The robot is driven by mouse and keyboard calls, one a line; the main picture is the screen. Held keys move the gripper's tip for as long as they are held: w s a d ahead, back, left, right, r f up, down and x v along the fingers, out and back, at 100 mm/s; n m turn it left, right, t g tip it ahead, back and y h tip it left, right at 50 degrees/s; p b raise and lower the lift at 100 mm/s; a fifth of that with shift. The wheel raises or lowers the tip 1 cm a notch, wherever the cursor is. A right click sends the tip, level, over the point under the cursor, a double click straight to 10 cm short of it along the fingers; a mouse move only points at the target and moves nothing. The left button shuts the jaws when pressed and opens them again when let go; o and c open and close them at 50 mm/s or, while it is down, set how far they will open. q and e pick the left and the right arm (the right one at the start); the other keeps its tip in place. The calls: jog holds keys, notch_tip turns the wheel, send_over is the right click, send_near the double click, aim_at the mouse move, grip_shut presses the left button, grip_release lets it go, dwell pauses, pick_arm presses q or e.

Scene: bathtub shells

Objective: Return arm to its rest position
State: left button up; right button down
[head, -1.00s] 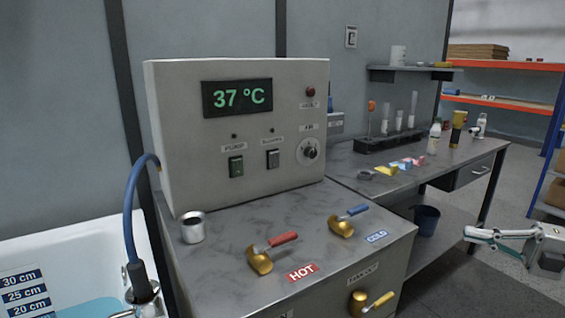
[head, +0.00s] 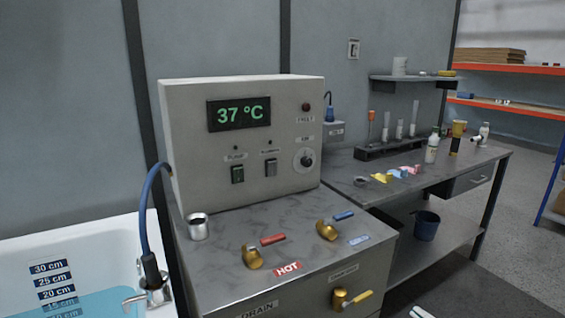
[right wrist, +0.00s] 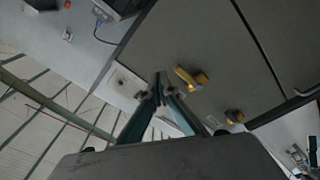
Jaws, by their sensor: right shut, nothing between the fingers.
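My right gripper (head: 422,312) shows only as a small pale piece at the bottom edge of the head view, right of the cabinet. In the right wrist view my right gripper's two fingers (right wrist: 158,95) come together at their tips, shut and empty. A brass valve with a yellow handle (right wrist: 190,78) appears beyond the fingertips, apart from them as far as I can tell. My left gripper is not in view.
The control cabinet (head: 340,270) carries a red-handled valve (head: 254,256), a blue-handled valve (head: 328,230) and a metal cup (head: 197,227). A bathtub (head: 105,235) stands at left. A workbench (head: 470,158) with labware and a blue bin (head: 427,226) are at right.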

pick_arm(q)
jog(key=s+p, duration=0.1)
jog(key=p, duration=0.1)
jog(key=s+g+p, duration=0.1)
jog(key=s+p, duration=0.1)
jog(key=p, duration=0.1)
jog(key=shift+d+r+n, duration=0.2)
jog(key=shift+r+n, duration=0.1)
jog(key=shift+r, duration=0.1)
pick_arm(e)
jog(key=s+a+f+m+g+h, duration=0.3)
jog(key=s+a+f+m, duration=0.3)
jog(key=s, duration=0.5)
jog(key=s+a+f+m+g+h, duration=0.3)
jog(key=s+a+f+m, duration=0.3)
jog(key=s+a+f, duration=0.3)
jog(key=s+a, duration=0.2)
jog(key=a, duration=0.1)
jog(key=shift+s+a+f, duration=0.3)
jog(key=shift+s+f, duration=0.05)
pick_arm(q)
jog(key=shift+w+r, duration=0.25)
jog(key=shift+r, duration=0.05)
